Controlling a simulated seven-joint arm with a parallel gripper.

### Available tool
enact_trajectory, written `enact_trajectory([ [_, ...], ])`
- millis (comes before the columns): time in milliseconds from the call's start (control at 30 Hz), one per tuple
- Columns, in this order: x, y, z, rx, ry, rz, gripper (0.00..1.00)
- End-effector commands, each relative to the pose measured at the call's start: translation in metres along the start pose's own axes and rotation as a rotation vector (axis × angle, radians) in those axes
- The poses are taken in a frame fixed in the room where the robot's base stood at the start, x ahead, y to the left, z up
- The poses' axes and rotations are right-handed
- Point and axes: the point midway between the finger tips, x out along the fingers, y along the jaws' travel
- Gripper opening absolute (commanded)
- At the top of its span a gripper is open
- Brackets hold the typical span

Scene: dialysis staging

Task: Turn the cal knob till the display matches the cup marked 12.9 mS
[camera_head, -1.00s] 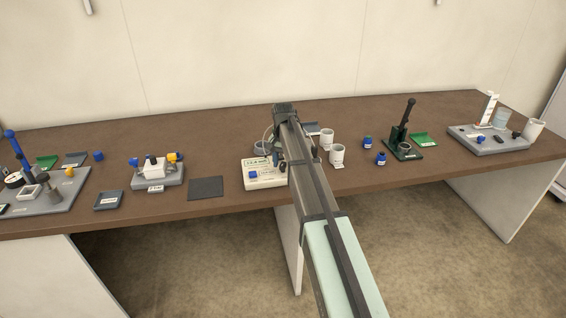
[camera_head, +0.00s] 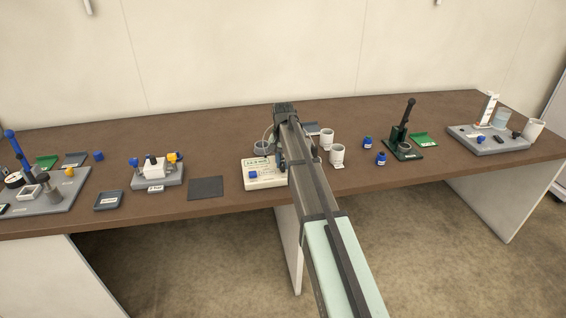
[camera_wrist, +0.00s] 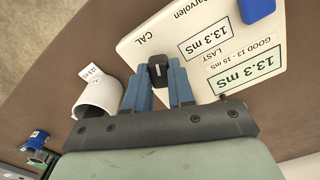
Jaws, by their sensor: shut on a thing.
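The meter (camera_head: 265,183) is a cream box on the bench, partly behind my arm. In the wrist view, seen upside down, its green-framed display (camera_wrist: 245,73) reads 13.3 mS. A second panel (camera_wrist: 205,41), by the word LAST, also reads 13.3 mS. The black cal knob (camera_wrist: 158,73) is between the blue fingers of my gripper (camera_wrist: 158,84), which is shut on it. A white cup (camera_wrist: 98,97) stands beside the meter; its tag (camera_wrist: 92,72) appears to read 12.9 mS. Two white cups, a rear one (camera_head: 327,138) and a front one (camera_head: 337,154), show in the head view.
A blue button (camera_head: 253,175) is on the meter. Blue-capped vials (camera_head: 381,159) and a dark green stand (camera_head: 402,152) are to the right. A dark mat (camera_head: 206,188) lies left of the meter.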

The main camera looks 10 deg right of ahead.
Motion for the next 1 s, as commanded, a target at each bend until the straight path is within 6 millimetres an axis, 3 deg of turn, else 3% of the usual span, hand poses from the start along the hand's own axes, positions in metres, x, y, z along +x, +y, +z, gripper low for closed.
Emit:
enact_trajectory([
  [500, -0.0002, 0.0001, 0.0001, -0.322, 0.0, 0.0, 0.0],
  [1000, -0.0002, 0.0001, 0.0001, -0.4, 0.0, 0.0, 0.0],
])
